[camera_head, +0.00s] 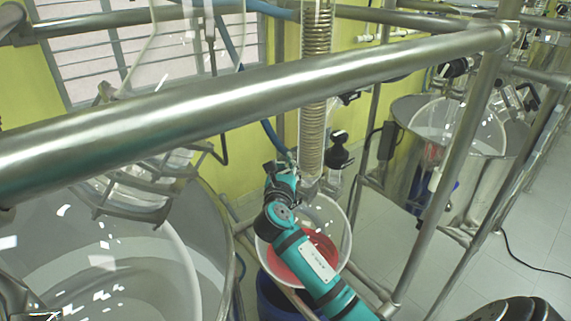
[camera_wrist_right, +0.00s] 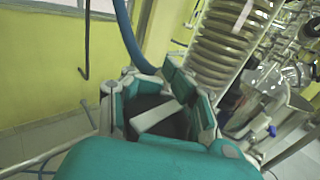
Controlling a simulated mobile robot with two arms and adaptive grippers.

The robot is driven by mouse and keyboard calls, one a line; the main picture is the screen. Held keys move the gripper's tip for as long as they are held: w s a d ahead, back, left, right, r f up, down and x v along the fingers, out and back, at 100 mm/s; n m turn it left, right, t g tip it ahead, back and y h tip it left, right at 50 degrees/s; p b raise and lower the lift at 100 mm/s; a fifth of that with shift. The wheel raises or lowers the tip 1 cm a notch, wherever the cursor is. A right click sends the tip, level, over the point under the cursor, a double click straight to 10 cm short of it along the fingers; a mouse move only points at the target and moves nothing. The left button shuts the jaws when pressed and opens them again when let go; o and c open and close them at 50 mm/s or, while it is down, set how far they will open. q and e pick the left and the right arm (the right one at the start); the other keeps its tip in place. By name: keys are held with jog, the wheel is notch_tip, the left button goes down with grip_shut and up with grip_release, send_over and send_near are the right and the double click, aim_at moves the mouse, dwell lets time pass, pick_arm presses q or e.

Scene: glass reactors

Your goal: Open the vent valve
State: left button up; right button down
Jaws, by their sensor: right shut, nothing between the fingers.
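My right gripper (camera_head: 284,176), teal and grey, reaches up from the bottom to the lower end of a glass coil condenser (camera_head: 316,75). In the right wrist view the gripper (camera_wrist_right: 170,95) is shut and empty, with the condenser (camera_wrist_right: 222,50) beyond it to the right. A blue hose (camera_head: 268,137) comes down close behind the fingers; the wrist view also shows the hose (camera_wrist_right: 127,40). I cannot pick out the vent valve for certain. A black-capped fitting (camera_head: 338,150) stands right of the condenser. My left gripper is not in view.
A thick steel frame bar (camera_head: 230,92) crosses in front of the condenser. A round vessel with red contents (camera_head: 300,255) lies below my right arm. A large steel-walled vessel (camera_head: 205,210) fills the lower left. Another reactor (camera_head: 480,165) stands at the right, past open floor.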

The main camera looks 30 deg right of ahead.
jog(key=shift+a+f+y, duration=0.1)
jog(key=shift+f+y, duration=0.1)
jog(key=shift+y, duration=0.1)
jog(key=n+t+y, duration=0.2)
jog(key=y, duration=0.1)
jog(key=a+n+t+y, duration=0.1)
jog(key=shift+w+n+y, duration=0.25)
jog(key=shift+n+y, duration=0.05)
jog(key=shift+n, duration=0.1)
jog(key=shift+s+a+n+g+y+b, duration=0.3)
jog(key=shift+a+n+g+y+b, duration=0.85)
jog(key=shift+n+y+b, duration=2.1)
jog(key=shift+s+a+n+g+y+b, duration=0.4)
jog(key=shift+n+g+y+b, duration=1.6)
jog(key=shift+y, duration=2.2)
jog(key=shift+s+a+n+g+y+b, duration=0.15)
jog(key=shift+a+n+g+y+b, duration=0.9)
jog(key=shift+n+y+b, duration=2.3)
jog(key=shift+d+r+y+p, duration=0.15)
jog(key=shift+y+p, duration=0.25)
jog(key=shift+p, duration=0.2)
